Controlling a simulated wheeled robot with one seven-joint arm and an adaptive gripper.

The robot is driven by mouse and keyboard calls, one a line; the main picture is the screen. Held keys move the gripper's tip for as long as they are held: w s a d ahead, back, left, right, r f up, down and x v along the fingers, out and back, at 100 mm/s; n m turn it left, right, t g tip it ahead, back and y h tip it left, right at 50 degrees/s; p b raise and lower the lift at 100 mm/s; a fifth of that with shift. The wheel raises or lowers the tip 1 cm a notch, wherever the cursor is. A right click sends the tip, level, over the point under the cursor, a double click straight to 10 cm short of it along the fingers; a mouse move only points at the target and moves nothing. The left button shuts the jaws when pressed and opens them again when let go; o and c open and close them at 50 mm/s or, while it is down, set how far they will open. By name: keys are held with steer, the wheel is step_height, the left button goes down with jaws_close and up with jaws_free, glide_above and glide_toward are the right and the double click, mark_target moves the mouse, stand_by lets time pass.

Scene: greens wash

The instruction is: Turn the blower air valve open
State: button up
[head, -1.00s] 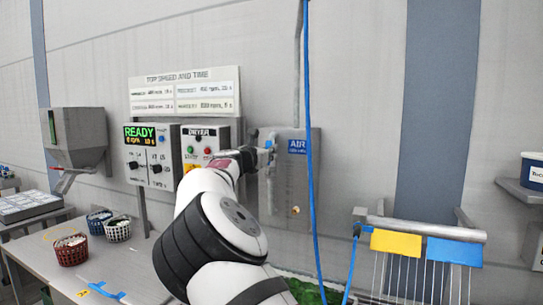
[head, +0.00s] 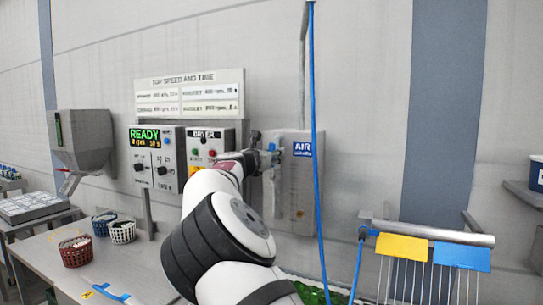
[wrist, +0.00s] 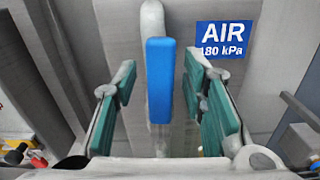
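The blue lever of the air valve (wrist: 160,80) stands upright in the wrist view, in front of a grey pipe and beside the blue AIR sign (wrist: 222,42). My gripper (wrist: 162,112) is open, with green-padded fingers on the left and right of the lever. Gaps show on both sides, so neither pad appears to touch it. In the head view my gripper (head: 267,159) is at the left edge of the grey air panel, left of the AIR sign (head: 303,149).
The dryer control box (head: 207,147) and the READY box (head: 152,158) are just left of my gripper. A blue hose (head: 317,200) hangs in front of the air panel. Baskets (head: 75,251) stand on the table at lower left. A rack with yellow and blue cards (head: 402,248) is at lower right.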

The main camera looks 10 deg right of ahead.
steer(key=v, duration=1.2)
